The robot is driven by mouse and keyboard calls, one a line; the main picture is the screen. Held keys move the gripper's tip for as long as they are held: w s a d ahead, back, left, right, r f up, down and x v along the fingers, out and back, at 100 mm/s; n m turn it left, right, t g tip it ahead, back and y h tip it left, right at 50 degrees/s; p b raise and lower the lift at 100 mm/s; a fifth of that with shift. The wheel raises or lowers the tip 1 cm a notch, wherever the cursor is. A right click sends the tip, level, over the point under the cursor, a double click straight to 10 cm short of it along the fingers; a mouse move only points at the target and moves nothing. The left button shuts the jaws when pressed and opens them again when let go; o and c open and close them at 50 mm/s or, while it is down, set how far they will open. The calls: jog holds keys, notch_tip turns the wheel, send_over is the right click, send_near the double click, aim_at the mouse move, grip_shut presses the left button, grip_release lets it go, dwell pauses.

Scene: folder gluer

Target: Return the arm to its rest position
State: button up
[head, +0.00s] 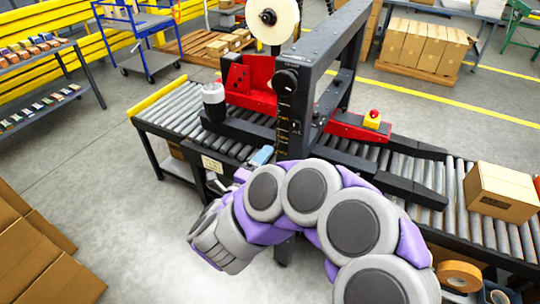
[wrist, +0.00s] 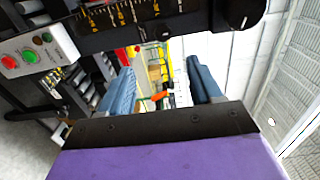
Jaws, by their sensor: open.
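My arm, in purple and grey, reaches from the lower right of the head view toward the machine. My gripper (head: 262,156) is near the machine's front side, mostly hidden by my own arm in the head view. In the wrist view my gripper (wrist: 163,92) shows two blue fingers spread apart. Nothing is between the fingers; the distant background shows through the gap. The machine's dark post with a yellow scale (wrist: 135,14) passes close above the fingers in the wrist view.
The machine's post (head: 291,110) and roller conveyor (head: 180,108) stand close to my arm. A control box (wrist: 38,52) with red and green buttons is at the wrist view's left. A cardboard box (head: 502,191) sits on the right rollers. Floor at left (head: 110,170) is clear.

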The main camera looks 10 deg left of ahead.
jog(key=shift+s, duration=0.3)
jog(key=shift+w, duration=0.1)
